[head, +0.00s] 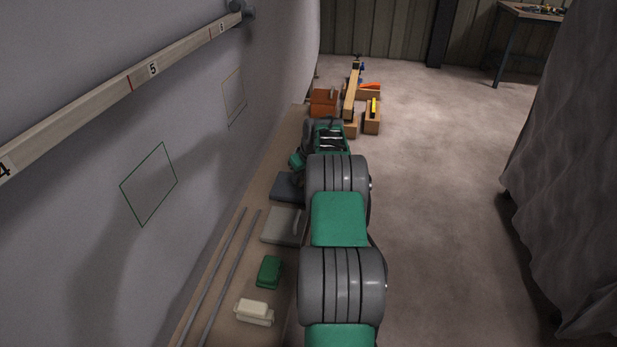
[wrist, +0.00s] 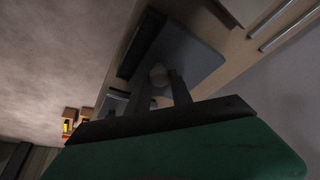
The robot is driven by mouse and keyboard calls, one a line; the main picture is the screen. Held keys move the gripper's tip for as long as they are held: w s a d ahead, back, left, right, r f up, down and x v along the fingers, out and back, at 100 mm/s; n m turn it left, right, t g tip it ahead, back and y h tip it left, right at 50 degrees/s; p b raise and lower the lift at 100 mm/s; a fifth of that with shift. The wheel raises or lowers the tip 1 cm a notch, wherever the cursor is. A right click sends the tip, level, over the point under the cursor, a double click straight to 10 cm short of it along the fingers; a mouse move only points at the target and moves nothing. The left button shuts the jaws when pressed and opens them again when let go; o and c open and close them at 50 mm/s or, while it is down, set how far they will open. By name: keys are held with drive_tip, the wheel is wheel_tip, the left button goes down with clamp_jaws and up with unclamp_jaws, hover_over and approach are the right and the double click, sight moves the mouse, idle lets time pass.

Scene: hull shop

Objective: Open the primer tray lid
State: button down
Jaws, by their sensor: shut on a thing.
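A blue-grey flat lidded tray (head: 286,186) lies on the bench along the wall, partly hidden by my arm in the head view. In the wrist view its blue-grey lid (wrist: 198,58) fills the middle, with a dark side face (wrist: 141,42) at its left. The fingertips are hidden in the head view. I cannot tell whether the lid is raised.
A light grey tray (head: 283,226), a green block (head: 269,272), a cream block (head: 254,312) and two thin rods (head: 222,272) lie on the bench (head: 191,322) nearer me. Orange box (head: 323,101) and wooden pieces (head: 372,117) stand beyond. The floor (head: 440,220) to the right is clear; a grey drape (head: 572,180) hangs far right.

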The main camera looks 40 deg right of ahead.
approach(275, 183)
drive_tip(key=w+f, duration=0.2)
drive_tip(key=f, duration=0.1)
drive_tip(key=w+f, duration=0.1)
drive_tip(key=shift+w+d+f, duration=0.25)
drive_tip(key=shift+w, duration=0.15)
drive_tip(key=c, duration=1.2)
unclamp_jaws()
drive_tip(key=shift+o, duration=0.2)
drive_tip(key=shift+r, duration=0.1)
drive_tip(key=p+v, duration=0.1)
drive_tip(key=v, duration=0.6)
drive_tip(key=shift+s+r, duration=0.2)
drive_tip(key=shift+r, duration=0.1)
